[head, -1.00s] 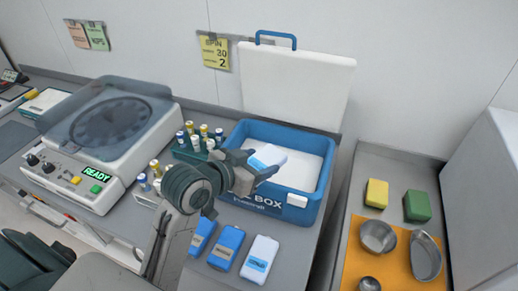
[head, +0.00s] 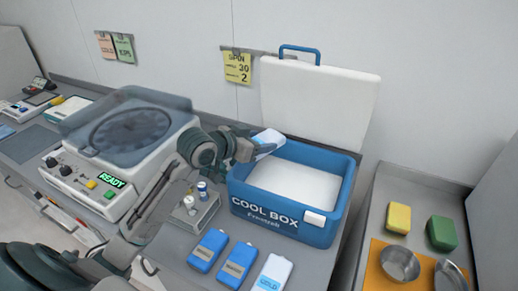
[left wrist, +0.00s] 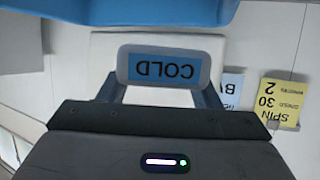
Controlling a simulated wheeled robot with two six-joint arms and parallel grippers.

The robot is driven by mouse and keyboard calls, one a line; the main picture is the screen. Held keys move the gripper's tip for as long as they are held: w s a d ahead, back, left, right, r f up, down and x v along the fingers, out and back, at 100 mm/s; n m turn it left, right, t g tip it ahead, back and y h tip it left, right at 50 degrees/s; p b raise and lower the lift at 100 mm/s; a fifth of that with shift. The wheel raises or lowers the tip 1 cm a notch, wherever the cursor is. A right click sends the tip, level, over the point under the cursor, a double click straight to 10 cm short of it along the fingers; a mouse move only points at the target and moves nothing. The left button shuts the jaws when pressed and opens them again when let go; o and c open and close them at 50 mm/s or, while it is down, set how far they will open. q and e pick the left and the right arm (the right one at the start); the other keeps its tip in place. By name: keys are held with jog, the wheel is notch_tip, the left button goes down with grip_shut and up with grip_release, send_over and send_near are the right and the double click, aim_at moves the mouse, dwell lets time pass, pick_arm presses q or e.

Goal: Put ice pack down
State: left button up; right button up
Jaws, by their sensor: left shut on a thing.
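My left gripper (head: 262,148) is shut on a white ice pack (head: 268,138) with a blue label, above the back left corner of the cool box. In the left wrist view the ice pack (left wrist: 170,68) shows its label "COLD" upside down between the fingers. The blue cool box (head: 290,222) stands open on the counter with its white lid raised behind. Its visible inside is white and looks empty. Two blue packs (head: 208,250) (head: 236,262) and a white pack (head: 272,274) lie in front of the box. My right gripper is not in view.
A centrifuge (head: 125,140) reading READY stands to the left. A small grey rack (head: 190,215) with a few capped tubes sits beside the box. At right, a side surface holds a yellow sponge (head: 398,218), a green sponge (head: 441,233) and metal bowls (head: 400,265).

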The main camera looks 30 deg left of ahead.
pick_arm(q)
notch_tip(320, 180, down, 3)
jog(key=shift+s+f+p, duration=0.1)
jog(key=shift+s+p, duration=0.05)
jog(key=shift+p, duration=0.3)
jog(key=shift+f, duration=0.1)
jog(key=shift+f, duration=0.5)
jog(key=shift+f, duration=0.1)
jog(key=o, duration=1.1)
